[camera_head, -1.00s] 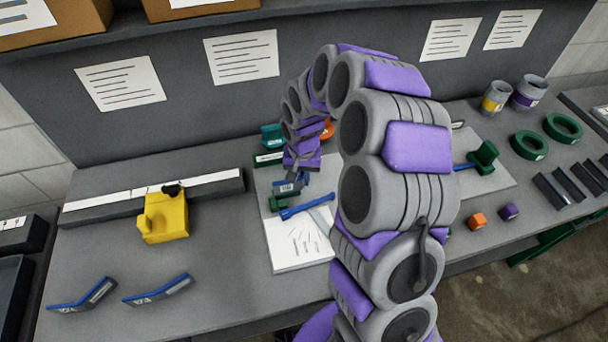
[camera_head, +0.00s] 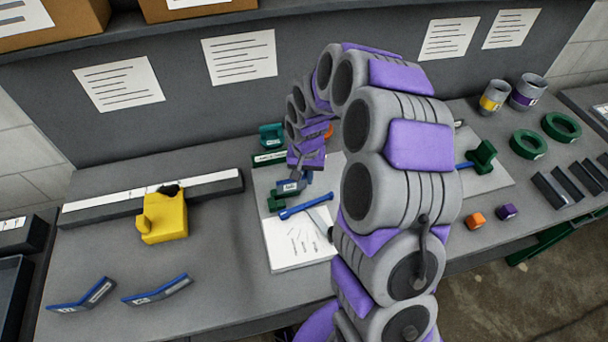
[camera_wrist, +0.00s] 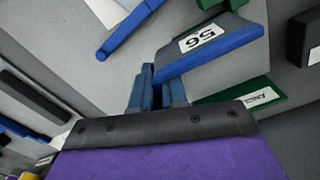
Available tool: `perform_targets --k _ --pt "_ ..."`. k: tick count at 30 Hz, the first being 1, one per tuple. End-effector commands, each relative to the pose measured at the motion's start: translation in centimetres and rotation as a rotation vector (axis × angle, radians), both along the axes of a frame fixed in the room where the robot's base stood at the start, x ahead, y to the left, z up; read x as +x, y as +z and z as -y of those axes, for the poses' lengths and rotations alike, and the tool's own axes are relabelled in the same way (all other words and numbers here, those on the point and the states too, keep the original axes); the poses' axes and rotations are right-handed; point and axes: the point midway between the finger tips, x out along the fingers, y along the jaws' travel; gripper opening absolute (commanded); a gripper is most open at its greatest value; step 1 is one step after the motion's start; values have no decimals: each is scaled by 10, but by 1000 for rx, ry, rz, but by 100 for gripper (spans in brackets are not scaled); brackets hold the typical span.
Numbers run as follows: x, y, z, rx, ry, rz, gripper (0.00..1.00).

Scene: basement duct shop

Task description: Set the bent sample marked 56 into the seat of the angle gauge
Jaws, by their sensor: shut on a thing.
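The bent sample marked 56 (camera_wrist: 212,42) is a grey angled piece with a blue edge and a white label. My gripper (camera_wrist: 158,82) is shut on it, with blue fingers at its blue edge. In the head view, the sample (camera_head: 291,187) is just below my gripper (camera_head: 303,177), close above or beside a green block (camera_head: 276,201). This block and a blue bar (camera_head: 306,207) appear to belong to the angle gauge, on a white sheet with printed lines (camera_head: 296,243). My arm and gripper partly hide the area, and I cannot tell whether the sample touches the block.
Two other bent samples (camera_head: 82,296) (camera_head: 157,290) lie at the front left. A yellow block (camera_head: 164,222) stands by a long dark bar. A teal block (camera_head: 272,135) is behind the sheet. A second green block (camera_head: 483,157) stands right of my arm.

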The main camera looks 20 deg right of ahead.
Motion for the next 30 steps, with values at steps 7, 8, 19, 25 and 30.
perform_targets --k 7,8,19,25,30 --pt "0 -3 -1 -2 0 -1 0" --pt "0 -3 -1 -2 0 0 0" --pt "0 -13 -1 -2 -1 2 0" --pt "0 -19 -1 0 -1 1 0" --pt "0 -23 -1 -1 -1 1 0"
